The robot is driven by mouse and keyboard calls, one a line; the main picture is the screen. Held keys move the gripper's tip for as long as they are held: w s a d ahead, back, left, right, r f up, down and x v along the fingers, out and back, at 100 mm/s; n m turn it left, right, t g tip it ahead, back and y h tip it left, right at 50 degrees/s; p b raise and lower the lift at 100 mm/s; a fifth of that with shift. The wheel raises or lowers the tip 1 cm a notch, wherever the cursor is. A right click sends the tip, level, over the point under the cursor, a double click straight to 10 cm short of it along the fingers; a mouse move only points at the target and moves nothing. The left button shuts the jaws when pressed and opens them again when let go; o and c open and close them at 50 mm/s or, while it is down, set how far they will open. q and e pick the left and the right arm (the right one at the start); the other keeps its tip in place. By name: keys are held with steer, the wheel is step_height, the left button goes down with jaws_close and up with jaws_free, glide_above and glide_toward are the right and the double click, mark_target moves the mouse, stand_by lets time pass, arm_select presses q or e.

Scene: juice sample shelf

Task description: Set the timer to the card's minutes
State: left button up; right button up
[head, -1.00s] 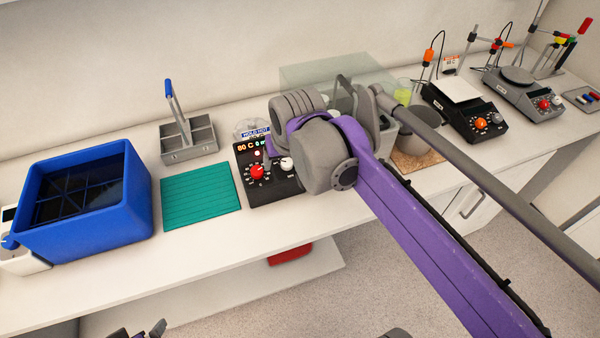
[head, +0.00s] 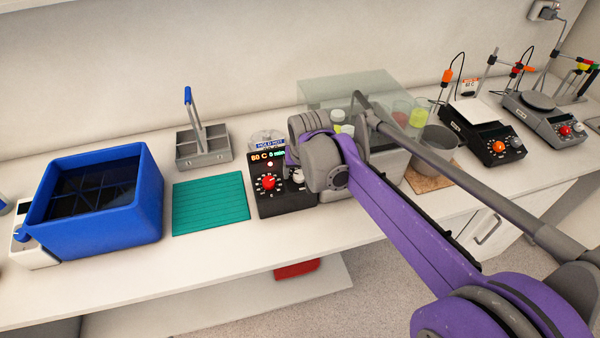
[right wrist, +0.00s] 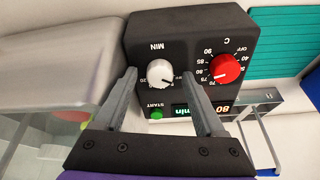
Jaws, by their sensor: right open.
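The black control box (head: 285,197) stands on the bench, with a red C knob (head: 268,183) and a white MIN knob (right wrist: 160,73). Its display (head: 268,155) reads 80 C and seems to read 5 min. The display is partly covered in the right wrist view. A green START button (right wrist: 157,115) is beside the white knob. My right gripper (right wrist: 159,76) is open, its fingertips on either side of the white knob; contact is unclear. A blue HOLD HOT label (head: 271,145) stands behind the box. I can read no minutes on it. My left gripper is out of view.
A teal mat (head: 211,204) and a blue tub (head: 140,217) lie left of the box. A grey handled rack (head: 204,148) stands behind the mat. A clear-topped bath (head: 350,88) is right of the box. Two stirrer units (head: 490,146) stand farther right, with a small card behind.

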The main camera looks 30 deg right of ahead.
steer(key=shift+f, duration=0.15)
jaws_close()
stand_by(0.4)
steer(key=shift+m, duration=0.4)
steer(key=m, duration=0.4)
steer(key=shift+w+m+h, duration=0.1)
steer(key=shift+m+h, duration=0.2)
steer(key=shift+m, duration=0.1)
steer(key=m+g, duration=0.1)
steer(key=m, duration=0.5)
steer(key=shift+p, duration=0.35)
steer(key=shift+m, duration=0.3)
jaws_free()
